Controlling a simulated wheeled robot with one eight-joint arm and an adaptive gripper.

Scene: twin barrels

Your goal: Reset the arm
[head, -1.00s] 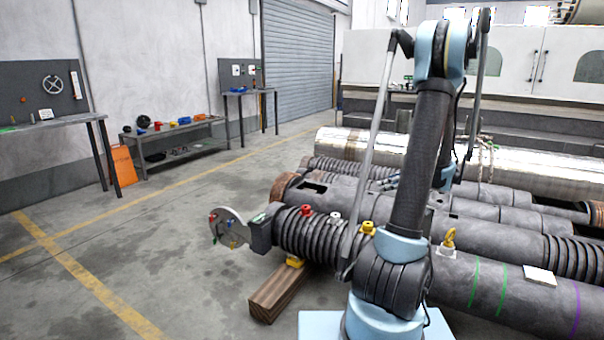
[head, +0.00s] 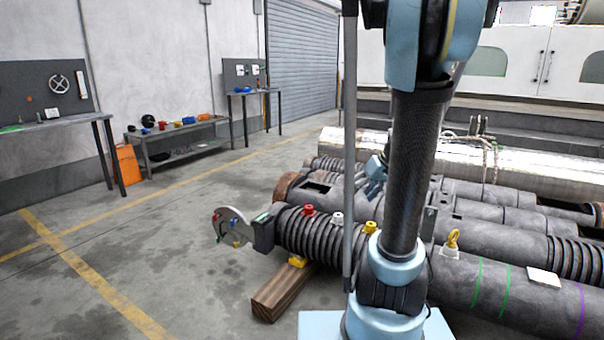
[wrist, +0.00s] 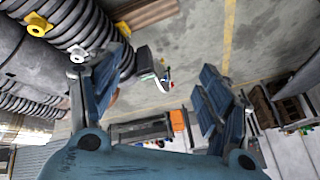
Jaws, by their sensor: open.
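My gripper (wrist: 162,80) is open and empty in the wrist view, its two blue fingers wide apart with floor and workshop furniture showing between them. In the head view part of my gripper (head: 376,178) shows left of my dark arm link, in front of the barrels; the rest is hidden. My arm stands nearly upright at the picture's centre right, its elbow at the top edge. The near dark barrel (head: 455,275) carries a ribbed section with red, white and yellow fittings.
A wooden beam (head: 283,288) lies below the near barrel's ribbed end. More dark barrels and a shiny cylinder (head: 480,160) lie behind. A low shelf (head: 180,140) and workbench (head: 55,122) stand at the left wall. The left floor is clear.

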